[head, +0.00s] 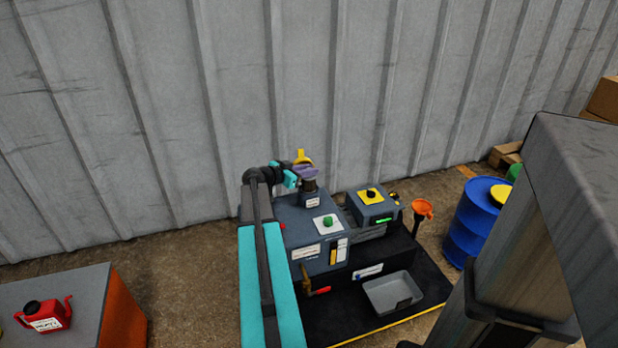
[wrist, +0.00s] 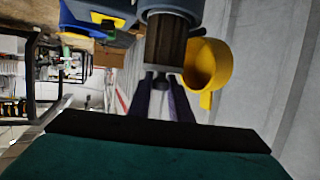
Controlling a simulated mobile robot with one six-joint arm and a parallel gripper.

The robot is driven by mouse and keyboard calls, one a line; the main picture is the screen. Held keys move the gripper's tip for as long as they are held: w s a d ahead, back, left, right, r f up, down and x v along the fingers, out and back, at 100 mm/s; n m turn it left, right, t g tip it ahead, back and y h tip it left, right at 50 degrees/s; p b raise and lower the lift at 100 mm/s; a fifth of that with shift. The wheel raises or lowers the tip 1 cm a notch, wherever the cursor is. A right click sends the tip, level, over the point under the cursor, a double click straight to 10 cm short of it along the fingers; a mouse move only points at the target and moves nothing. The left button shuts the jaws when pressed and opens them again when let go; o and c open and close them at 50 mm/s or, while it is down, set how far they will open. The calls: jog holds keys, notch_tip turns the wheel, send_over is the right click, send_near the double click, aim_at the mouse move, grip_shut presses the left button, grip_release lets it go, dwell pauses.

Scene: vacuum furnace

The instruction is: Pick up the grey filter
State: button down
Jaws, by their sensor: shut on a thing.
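The grey filter (wrist: 166,48) shows in the wrist view as a dark grey-brown ribbed cylinder just beyond my fingertips. In the head view it is a small dark cylinder (head: 310,186) at the top of the grey pump unit (head: 292,213), partly hidden by my gripper. My gripper (wrist: 161,86) has purple fingers, closed around a small dark knob-like end that lines up with the filter. In the head view my gripper (head: 307,174) is right at the filter's top. The filter still appears to stand at the pump; whether it is seated or lifted I cannot tell.
A yellow cup-shaped part (head: 303,157) is close beside the filter; it is large in the wrist view (wrist: 207,66). A control box (head: 370,204), orange funnel (head: 422,209), grey tray (head: 393,293) and blue drum (head: 473,220) are to the right. A corrugated wall (head: 220,100) stands behind.

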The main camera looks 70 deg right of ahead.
jog(key=shift+r, duration=1.95)
